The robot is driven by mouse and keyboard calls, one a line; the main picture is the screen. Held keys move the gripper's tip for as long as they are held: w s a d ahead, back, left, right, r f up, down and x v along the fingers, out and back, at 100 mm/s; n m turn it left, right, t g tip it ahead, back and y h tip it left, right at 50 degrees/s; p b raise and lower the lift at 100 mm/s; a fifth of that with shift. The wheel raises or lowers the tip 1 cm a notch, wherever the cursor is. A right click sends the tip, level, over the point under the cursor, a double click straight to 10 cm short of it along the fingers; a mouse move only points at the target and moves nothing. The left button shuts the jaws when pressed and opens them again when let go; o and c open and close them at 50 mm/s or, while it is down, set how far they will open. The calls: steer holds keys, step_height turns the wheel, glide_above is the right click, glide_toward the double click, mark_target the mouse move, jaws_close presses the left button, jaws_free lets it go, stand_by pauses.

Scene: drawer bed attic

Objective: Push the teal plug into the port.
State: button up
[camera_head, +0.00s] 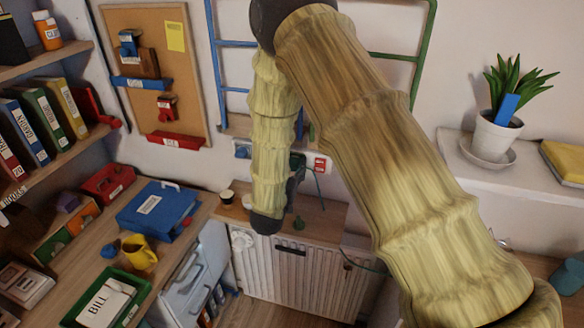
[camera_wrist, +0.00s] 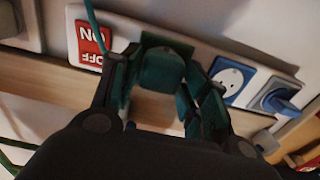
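The teal plug (camera_wrist: 160,72) is in the wrist view, between the two fingers of my gripper (camera_wrist: 160,98). It sits in front of a teal-edged socket (camera_wrist: 180,46) on the white power strip; how deep it sits is hidden. The fingers are spread apart, one on each side of the plug. I cannot tell whether their pads press on it. A thin teal cable (camera_wrist: 92,22) rises at the upper left, and its lower end is hidden by the left finger. In the head view my arm hides much of the strip, and my gripper (camera_head: 297,165) shows only as a small dark shape.
On the strip are a red ON/OFF switch (camera_wrist: 91,42), an empty blue-edged socket (camera_wrist: 231,79) and a blue plug (camera_wrist: 276,96) in its socket. A wooden ledge (camera_wrist: 50,83) runs below. A white radiator (camera_head: 300,272) stands under the strip. A cluttered desk is at left.

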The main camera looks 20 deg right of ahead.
steer(key=shift+o, duration=0.7)
steer(key=shift+s+a, duration=0.1)
steer(key=v, duration=1.1)
steer(key=shift+s+a, duration=0.2)
steer(key=shift+s, duration=0.1)
